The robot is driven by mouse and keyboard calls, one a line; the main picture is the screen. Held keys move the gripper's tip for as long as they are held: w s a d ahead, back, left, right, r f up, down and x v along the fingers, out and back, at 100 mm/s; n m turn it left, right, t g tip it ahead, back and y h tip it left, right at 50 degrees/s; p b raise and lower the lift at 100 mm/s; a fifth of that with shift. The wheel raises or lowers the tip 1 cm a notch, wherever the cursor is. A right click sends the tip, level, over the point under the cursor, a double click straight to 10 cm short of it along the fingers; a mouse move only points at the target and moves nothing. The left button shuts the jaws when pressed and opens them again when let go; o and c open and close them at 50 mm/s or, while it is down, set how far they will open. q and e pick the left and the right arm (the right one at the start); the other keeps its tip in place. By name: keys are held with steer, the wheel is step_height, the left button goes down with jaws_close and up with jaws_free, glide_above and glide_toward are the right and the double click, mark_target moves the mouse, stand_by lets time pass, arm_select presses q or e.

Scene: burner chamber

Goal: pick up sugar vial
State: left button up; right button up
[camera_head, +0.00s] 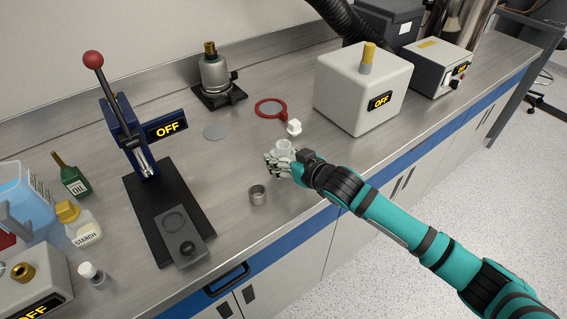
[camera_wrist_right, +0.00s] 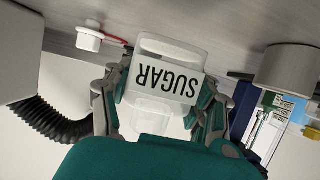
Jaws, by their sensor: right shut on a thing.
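The sugar vial is a clear-white container with a white label reading SUGAR. In the right wrist view the sugar vial (camera_wrist_right: 165,75) sits between the fingers of my right gripper (camera_wrist_right: 160,95), which is shut on it. In the head view the sugar vial (camera_head: 284,146) shows as a small whitish shape at the fingertips of my right gripper (camera_head: 278,160), partly hidden by the fingers. I cannot tell whether it touches the counter. A small white cap-like piece (camera_head: 294,127) lies just behind it. My left gripper is not in view.
A small metal cup (camera_head: 257,195) stands left of my right gripper. A blue press (camera_head: 130,130) with a black base is further left. A red ring (camera_head: 270,107) lies behind, and a white box marked OFF (camera_head: 345,95) stands behind right. A starch bottle (camera_head: 82,228) is far left.

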steer(key=shift+r, duration=0.45)
steer(key=s+d+r+b, duration=0.1)
steer(key=s+b, duration=0.1)
steer(key=s, duration=1.4)
steer(key=shift+d+r+b, duration=0.3)
steer(key=shift+r, duration=0.05)
